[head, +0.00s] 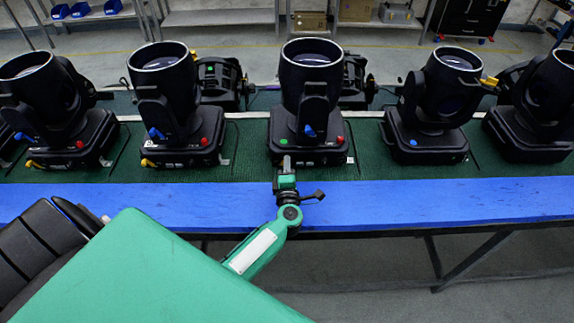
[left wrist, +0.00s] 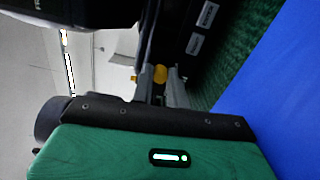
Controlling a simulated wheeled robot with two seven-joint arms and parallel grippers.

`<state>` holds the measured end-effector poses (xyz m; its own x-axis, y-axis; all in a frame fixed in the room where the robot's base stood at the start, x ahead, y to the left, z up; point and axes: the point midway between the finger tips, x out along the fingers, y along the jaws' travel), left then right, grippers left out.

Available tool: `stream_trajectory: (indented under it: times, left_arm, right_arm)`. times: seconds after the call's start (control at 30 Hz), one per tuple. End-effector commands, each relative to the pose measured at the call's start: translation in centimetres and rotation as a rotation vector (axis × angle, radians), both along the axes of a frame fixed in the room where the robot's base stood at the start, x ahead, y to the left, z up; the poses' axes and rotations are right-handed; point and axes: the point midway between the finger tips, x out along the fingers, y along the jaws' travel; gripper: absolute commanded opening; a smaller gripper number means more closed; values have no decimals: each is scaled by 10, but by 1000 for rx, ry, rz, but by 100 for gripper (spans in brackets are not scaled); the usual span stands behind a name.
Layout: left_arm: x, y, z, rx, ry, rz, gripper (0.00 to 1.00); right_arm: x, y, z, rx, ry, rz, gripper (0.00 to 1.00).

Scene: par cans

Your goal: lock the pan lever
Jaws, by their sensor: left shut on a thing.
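The middle moving-head light (head: 310,75) stands upright on its black base (head: 325,150) on the green mat. A blue lever (head: 309,131) shows low on its yoke. My left gripper (head: 286,163) is at the front left of this base, above the blue table edge. In the left wrist view the grey fingers (left wrist: 160,84) are shut on a small yellow lever (left wrist: 160,74), which looks like the pan lever at the base. In the head view the gripper hides this lever. The right gripper is not in view.
Other similar lights (head: 165,100) (head: 435,105) stand to both sides, with yellow levers on some bases. More dark lights (head: 218,80) stand behind. Shelves with blue bins (head: 82,10) are at the back.

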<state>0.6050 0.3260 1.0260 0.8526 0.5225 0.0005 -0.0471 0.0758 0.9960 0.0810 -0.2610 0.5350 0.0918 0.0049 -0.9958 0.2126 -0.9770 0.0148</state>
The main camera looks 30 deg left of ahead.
Motion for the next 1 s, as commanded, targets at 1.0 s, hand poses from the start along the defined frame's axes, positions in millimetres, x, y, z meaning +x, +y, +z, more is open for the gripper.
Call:
stream_trajectory:
  times: [1.0]
  left_arm:
    - [-44, -27, -6, -6, 2, 0, 37]
  right_arm:
    - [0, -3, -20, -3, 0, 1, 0]
